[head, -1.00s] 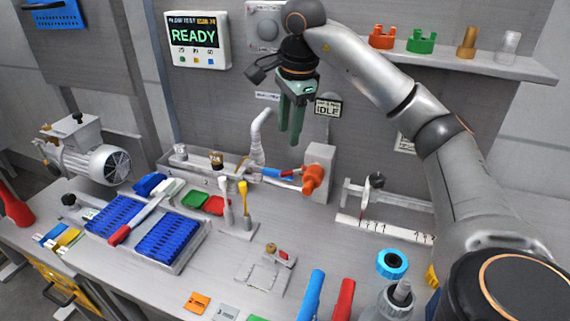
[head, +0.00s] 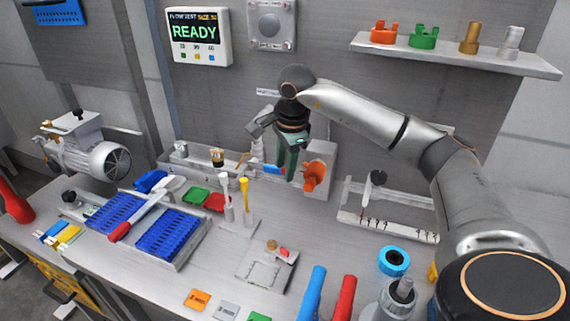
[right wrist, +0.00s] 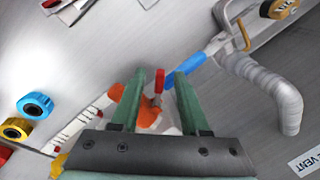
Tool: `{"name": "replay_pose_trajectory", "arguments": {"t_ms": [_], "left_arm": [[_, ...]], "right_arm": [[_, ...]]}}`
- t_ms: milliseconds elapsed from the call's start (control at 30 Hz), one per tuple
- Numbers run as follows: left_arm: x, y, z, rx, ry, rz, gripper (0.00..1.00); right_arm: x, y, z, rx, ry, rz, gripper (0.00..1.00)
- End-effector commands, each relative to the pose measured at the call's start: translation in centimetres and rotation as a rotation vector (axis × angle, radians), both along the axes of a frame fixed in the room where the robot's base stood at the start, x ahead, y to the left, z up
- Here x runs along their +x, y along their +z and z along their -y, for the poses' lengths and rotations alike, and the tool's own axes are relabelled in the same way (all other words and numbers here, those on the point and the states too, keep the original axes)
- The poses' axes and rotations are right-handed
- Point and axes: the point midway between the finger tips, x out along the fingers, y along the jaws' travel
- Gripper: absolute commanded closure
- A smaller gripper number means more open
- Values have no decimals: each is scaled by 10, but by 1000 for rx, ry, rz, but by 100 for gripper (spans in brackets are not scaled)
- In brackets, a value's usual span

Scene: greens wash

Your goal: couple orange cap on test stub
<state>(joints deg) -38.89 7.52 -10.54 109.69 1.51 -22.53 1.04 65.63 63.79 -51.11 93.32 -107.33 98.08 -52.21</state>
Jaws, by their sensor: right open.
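An orange fitting (head: 314,176) sits on the front of a grey upright block (head: 322,155) at the back of the bench; I cannot tell whether it is the cap, the stub or both joined. It also shows in the right wrist view (right wrist: 127,102), partly behind a finger. My right gripper (head: 292,175) points down just left of it, open, with green fingers. In the right wrist view the fingers (right wrist: 161,76) are apart, with a red lever (right wrist: 158,82) and a blue-handled part (right wrist: 187,68) beyond them. I cannot see any contact. My left gripper is not in view.
Another orange piece (head: 384,33) stands on the wall shelf (head: 460,58) beside a green one. A blue ring (head: 393,261) and a rail with a scale (head: 385,226) are at the right. Blue racks (head: 170,236) fill the left. The panel above reads READY.

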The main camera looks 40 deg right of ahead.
Motion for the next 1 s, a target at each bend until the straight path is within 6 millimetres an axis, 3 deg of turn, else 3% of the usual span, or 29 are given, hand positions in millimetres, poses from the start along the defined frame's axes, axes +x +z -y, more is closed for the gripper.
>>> {"name": "replay_pose_trajectory", "arguments": {"t_ms": [67,467,1000], "left_arm": [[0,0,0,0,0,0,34],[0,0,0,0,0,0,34],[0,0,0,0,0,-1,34]], "right_arm": [[0,0,0,0,0,0,55],[0,1,0,0,-1,0,99],[-1,0,0,-2,9,1,100]]}}
